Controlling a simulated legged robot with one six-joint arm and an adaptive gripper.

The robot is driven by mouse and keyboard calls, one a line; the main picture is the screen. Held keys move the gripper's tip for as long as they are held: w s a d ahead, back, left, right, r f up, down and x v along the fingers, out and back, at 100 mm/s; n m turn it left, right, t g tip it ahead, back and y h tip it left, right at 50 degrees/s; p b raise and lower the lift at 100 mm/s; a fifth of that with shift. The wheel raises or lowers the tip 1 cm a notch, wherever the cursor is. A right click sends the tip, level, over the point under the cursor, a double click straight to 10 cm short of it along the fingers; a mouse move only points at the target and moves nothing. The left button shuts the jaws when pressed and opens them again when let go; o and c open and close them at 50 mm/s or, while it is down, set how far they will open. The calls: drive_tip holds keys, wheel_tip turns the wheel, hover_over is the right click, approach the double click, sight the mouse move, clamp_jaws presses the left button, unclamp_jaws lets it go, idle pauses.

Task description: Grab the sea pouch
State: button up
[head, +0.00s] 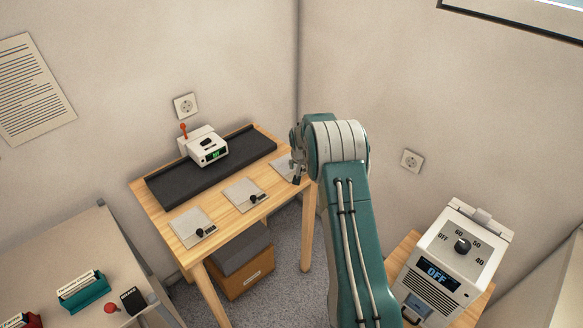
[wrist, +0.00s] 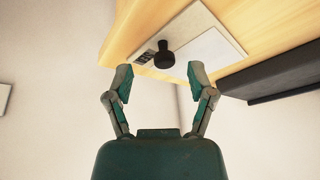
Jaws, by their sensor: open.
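Three flat pale pouches lie in a row on the wooden desk: a left one (head: 188,222), a middle one (head: 241,190) and a right one (head: 281,166). Black knobs show at the front of the left and middle ones. Labels are too small to read, so I cannot tell which is the sea pouch. My gripper (head: 297,176) is at the desk's right end, partly covering the right pouch. In the wrist view my gripper (wrist: 160,82) is open and empty, its fingers apart below a pale pouch (wrist: 207,52) with a black knob (wrist: 165,54) and a small dark label.
A black mat (head: 215,172) runs along the desk's back, with a white device (head: 208,150) on it. A box (head: 242,275) sits under the desk. A white dial unit (head: 450,262) stands at right. A side table (head: 85,245) with small items is at left.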

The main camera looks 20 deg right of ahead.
drive_tip(key=x, duration=0.2)
drive_tip(key=shift+w+d+f, duration=0.1)
drive_tip(key=shift+w+f, duration=0.05)
drive_tip(key=shift+f, duration=0.25)
drive_tip(key=shift+w+a+f, duration=0.15)
drive_tip(key=shift+a+f, duration=0.1)
drive_tip(key=shift+a, duration=0.2)
drive_tip(key=c, duration=0.5)
clamp_jaws()
drive_tip(key=shift+d, duration=0.3)
drive_tip(key=shift+f, duration=0.1)
drive_tip(key=shift+a, duration=0.1)
